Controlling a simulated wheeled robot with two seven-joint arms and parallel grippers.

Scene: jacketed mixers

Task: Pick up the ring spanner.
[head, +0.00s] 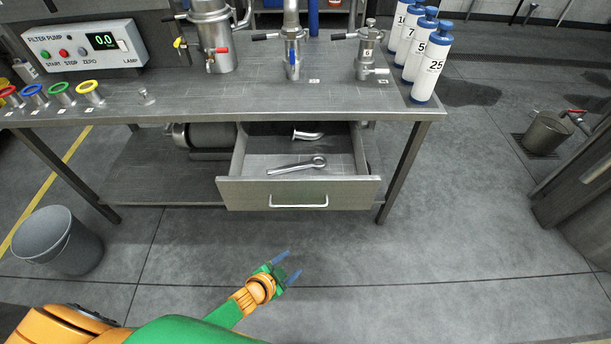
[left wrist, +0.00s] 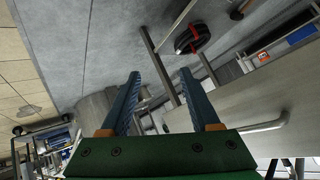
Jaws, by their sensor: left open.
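The ring spanner (head: 298,165) is a grey metal tool lying in the open drawer (head: 298,193) under the bench, its ring end to the right. My left gripper (head: 287,265) is open and empty, in front of and below the drawer, well apart from the spanner. In the left wrist view, the two blue fingers of my left gripper (left wrist: 160,88) stand apart with nothing between them. The drawer front with its bar handle (left wrist: 266,127) shows there on the right, but the spanner does not show. My right gripper is in neither view.
The steel bench (head: 240,98) carries a filter pump box (head: 85,48), mixers and numbered white bottles (head: 425,72). A grey bucket (head: 58,240) stands at left. The floor before the drawer is clear.

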